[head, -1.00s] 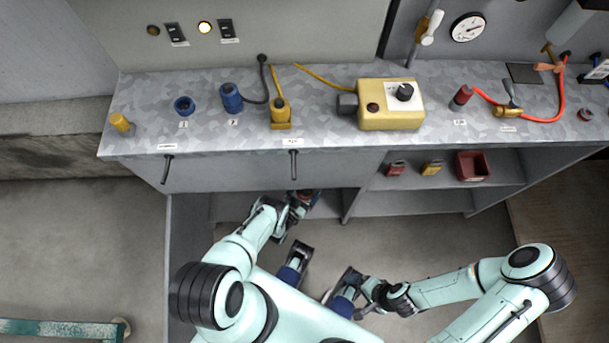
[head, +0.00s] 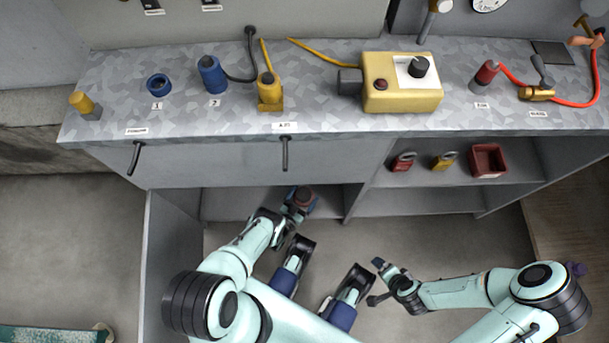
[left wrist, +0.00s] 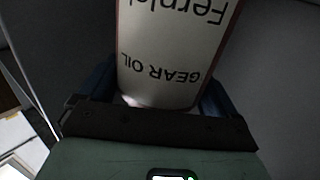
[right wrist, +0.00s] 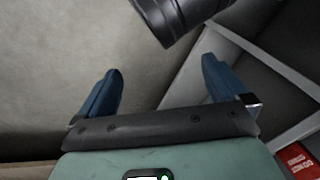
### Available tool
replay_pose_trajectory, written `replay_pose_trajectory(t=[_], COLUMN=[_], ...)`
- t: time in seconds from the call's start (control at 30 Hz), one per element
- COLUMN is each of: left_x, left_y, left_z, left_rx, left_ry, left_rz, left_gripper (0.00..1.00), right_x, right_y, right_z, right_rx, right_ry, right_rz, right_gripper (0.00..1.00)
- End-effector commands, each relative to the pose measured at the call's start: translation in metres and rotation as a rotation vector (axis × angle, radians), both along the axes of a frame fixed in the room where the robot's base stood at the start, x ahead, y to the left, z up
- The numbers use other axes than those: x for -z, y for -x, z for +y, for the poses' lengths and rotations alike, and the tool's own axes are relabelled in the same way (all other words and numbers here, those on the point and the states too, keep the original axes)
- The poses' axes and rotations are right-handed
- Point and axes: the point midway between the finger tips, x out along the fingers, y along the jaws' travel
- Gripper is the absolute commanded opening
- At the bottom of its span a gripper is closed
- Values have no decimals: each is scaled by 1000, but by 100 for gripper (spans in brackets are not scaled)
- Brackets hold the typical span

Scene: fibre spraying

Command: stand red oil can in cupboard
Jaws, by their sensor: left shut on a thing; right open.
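The oil can (head: 303,196) is in the lower left opening of the cupboard (head: 172,250), under the bench drawers. In the left wrist view the can (left wrist: 168,50) fills the middle, with a white "GEAR OIL" label and a thin red edge. My left gripper (head: 297,210) is shut on it, with blue fingers on both sides. Whether its base touches the cupboard floor is hidden. My right gripper (head: 376,282) is open and empty in front of the cupboard; its spread fingers show in the right wrist view (right wrist: 160,70).
A red padlock (head: 403,161), a yellow padlock (head: 444,161) and a red bin (head: 488,160) are on the right-hand shelf. The benchtop (head: 325,105) carries a yellow control box (head: 400,95) and several fittings. Drawer handles (head: 285,153) stick out above my left arm.

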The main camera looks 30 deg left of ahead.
Motion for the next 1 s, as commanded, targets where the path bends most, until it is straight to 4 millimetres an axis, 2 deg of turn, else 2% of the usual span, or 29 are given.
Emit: replay_pose_trajectory(t=[0.03, 0.13, 0.57, 0.6, 0.93, 1.0], left_x=[9, 11, 13, 13, 9, 9], left_y=[0, -1, -1, 0, 0, 9], left_z=[0, 0, 0, 0, 0, 1], left_rx=[0, 0, 0, 0, 0, -1], left_ry=[0, 0, -1, 0, 0, 0], left_rz=[-2, -3, -3, 0, -1, 3], left_gripper=[46, 46, 46, 100, 100, 100], right_x=[8, 10, 13, 13, 7, 5], right_y=[-6, -13, -9, -9, -12, -11], right_z=[-3, -7, -7, -7, -7, -5], right_rx=[7, 14, 15, 14, 13, 11], right_ry=[8, 18, 17, 16, 16, 13], right_rz=[-15, -35, -21, -20, -32, -28], right_gripper=[100, 100, 100, 100, 100, 100])
